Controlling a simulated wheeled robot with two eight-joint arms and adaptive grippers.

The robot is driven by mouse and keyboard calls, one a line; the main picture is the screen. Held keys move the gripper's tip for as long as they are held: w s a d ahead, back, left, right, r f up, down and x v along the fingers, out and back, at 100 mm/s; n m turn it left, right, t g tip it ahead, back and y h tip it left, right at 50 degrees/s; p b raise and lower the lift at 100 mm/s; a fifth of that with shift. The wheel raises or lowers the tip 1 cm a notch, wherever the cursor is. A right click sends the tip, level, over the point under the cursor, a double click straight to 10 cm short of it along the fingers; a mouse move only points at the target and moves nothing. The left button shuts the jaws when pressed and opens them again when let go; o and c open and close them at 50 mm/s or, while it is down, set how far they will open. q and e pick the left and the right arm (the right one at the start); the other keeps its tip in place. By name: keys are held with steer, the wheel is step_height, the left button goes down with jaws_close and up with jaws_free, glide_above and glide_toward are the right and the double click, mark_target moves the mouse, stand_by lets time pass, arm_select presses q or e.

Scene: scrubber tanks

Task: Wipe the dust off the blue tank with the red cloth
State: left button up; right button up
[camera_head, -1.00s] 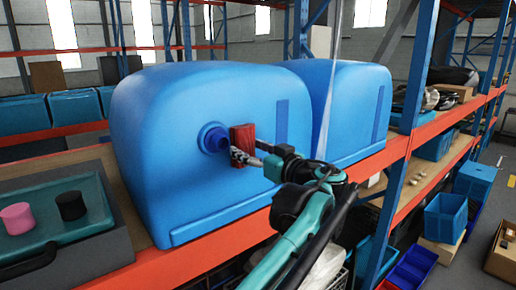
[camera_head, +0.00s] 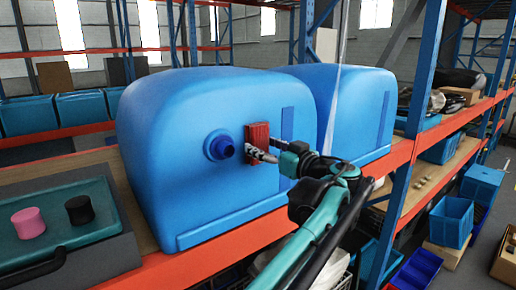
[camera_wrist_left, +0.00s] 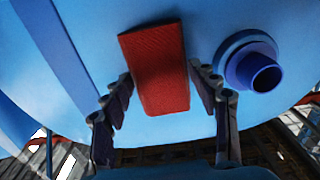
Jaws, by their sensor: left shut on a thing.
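The blue tank (camera_head: 175,125) stands on the shelf, with a round dark-blue spout (camera_head: 219,145) on its front face. The red cloth (camera_head: 257,143) is a folded, upright block against this face, just right of the spout. My left gripper (camera_head: 263,154) is shut on the red cloth. In the left wrist view the cloth (camera_wrist_left: 158,65) sits between the two fingers, with the spout (camera_wrist_left: 256,70) close by on the right. I cannot make out dust on the tank face. My right gripper is not in view.
A second blue tank (camera_head: 360,105) stands just to the right. A teal tray (camera_head: 95,230) with a pink cylinder (camera_head: 28,222) and a black cylinder (camera_head: 79,209) lies at the left. The orange shelf beam (camera_head: 225,240) runs below the tank. A blue rack post (camera_head: 420,90) rises at the right.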

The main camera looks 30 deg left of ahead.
arm_select(q)
steer(key=shift+w+d+p, duration=0.25)
steer(key=shift+w+d, duration=0.2)
steer(key=shift+w, duration=0.7)
steer(key=shift+w+d+p, duration=0.2)
steer(key=shift+w+d, duration=0.3)
steer(key=shift+w, duration=0.65)
steer(key=shift+w+d+p, duration=0.25)
steer(key=shift+w+d, duration=0.2)
steer(key=shift+w, duration=0.7)
steer(key=shift+s, duration=0.15)
steer(key=shift+v, duration=2.9)
steer(key=v, duration=0.3)
steer(key=shift+d, duration=0.1)
steer(key=shift+f, duration=0.1)
